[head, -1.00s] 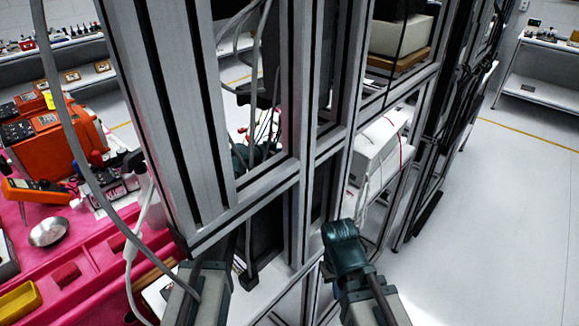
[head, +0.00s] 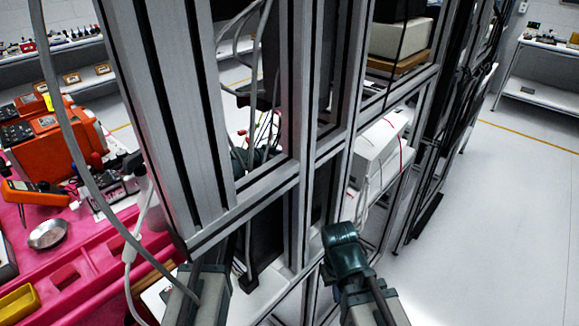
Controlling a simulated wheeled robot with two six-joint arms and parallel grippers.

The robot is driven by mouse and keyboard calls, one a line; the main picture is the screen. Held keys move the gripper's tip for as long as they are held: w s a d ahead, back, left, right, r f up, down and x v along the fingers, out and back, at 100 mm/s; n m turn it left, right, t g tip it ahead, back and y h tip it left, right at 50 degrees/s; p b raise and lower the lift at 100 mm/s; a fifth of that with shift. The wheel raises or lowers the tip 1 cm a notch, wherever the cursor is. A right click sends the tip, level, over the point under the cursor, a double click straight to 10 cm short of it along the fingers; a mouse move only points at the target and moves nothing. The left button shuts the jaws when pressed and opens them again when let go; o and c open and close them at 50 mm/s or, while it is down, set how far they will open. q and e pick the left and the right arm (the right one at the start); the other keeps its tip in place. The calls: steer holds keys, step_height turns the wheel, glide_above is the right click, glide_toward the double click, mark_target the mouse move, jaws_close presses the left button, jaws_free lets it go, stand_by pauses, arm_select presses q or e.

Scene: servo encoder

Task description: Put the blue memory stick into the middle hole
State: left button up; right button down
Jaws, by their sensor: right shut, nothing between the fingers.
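I do not make out the blue memory stick or the middle hole anywhere in the head view. My right gripper (head: 340,242) is at the dark teal end of the right arm, in front of the metal frame, right of centre. It is shut and empty; its fingertips are hard to make out. My left arm comes up at the lower left and passes behind a thick frame post, and I cannot make out its gripper.
A metal frame (head: 240,215) with upright posts and hanging cables fills the middle. On the left, a pink bench top (head: 75,262) carries a silver bowl (head: 48,234), a yellow tray (head: 18,302) and orange instruments (head: 55,140). Open white floor (head: 500,230) lies to the right.

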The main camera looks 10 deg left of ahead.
arm_select(q)
steer(key=p+v, duration=0.4)
steer(key=v, duration=0.9)
steer(key=shift+s+p, duration=0.15)
steer(key=shift+p, duration=0.2)
steer(key=shift+a, duration=0.1)
